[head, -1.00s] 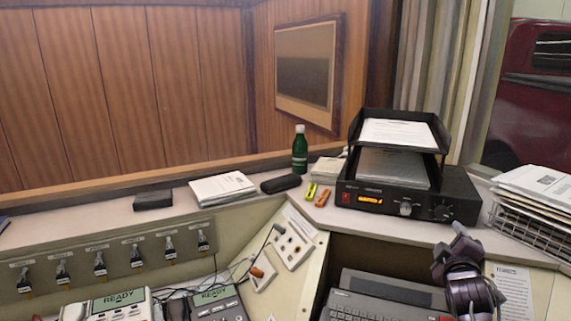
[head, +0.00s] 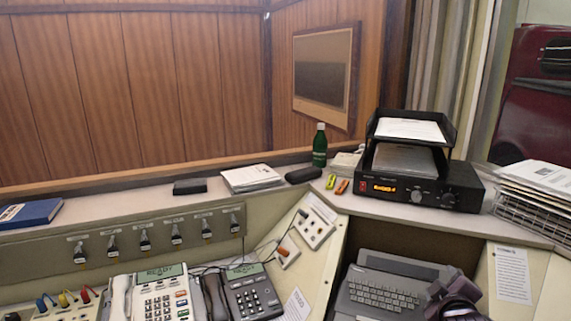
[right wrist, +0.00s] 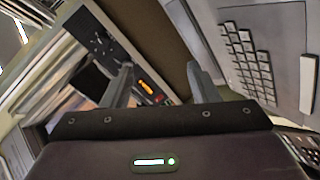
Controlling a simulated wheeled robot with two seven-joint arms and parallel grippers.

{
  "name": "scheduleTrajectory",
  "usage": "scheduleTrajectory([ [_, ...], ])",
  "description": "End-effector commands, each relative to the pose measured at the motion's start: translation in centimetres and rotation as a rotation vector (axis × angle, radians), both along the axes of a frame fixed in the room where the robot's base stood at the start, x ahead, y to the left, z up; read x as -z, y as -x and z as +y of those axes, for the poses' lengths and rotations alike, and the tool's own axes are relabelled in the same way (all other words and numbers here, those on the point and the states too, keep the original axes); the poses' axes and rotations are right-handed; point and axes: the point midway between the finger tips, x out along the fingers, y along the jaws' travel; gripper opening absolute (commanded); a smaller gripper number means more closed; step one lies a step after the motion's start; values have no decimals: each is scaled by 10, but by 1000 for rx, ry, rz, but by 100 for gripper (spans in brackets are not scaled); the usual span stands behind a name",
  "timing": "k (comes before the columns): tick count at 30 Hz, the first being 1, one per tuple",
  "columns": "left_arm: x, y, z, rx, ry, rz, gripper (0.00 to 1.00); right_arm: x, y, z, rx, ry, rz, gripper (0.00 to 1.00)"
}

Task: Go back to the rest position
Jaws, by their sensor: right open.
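My right gripper (head: 458,290) is at the lower right of the head view, over the right side of the grey keyboard unit (head: 392,290). In the right wrist view, the two fingers of my right gripper (right wrist: 160,85) stand apart with nothing between them. The keyboard unit's keys (right wrist: 245,60) show to the right of the fingers. The black radio (right wrist: 100,35) with its orange display shows beyond them. My left gripper is not in view.
The radio (head: 465,190) carries a paper tray (head: 452,128) on the shelf. A green bottle (head: 320,146) stands beside it. A wire rack of papers (head: 510,210) is at right. Two desk phones (head: 160,295) sit at lower left, and a blue book (head: 30,213) lies at far left.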

Motion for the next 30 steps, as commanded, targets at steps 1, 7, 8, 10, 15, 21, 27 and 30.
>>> scheduleTrajectory([
  [1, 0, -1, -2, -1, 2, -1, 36, 13, 9, 10, -4, -40, 32, 54],
  [7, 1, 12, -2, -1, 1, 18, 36, 64, 57, 54, 7, -235, 198, 54],
  [8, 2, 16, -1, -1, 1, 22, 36, 72, 68, 62, 13, -273, 229, 54],
  [10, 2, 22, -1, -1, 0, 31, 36, 91, 95, 81, 33, -360, 310, 54],
  [15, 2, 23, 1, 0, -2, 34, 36, 119, 158, 115, 105, -527, 480, 54],
  [21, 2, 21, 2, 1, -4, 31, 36, 132, 216, 139, 196, -655, 627, 54],
  [27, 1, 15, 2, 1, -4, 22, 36, 134, 266, 155, 292, -746, 748, 54],
  [30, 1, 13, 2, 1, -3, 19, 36, 139, 284, 160, 338, -776, 797, 54],
])
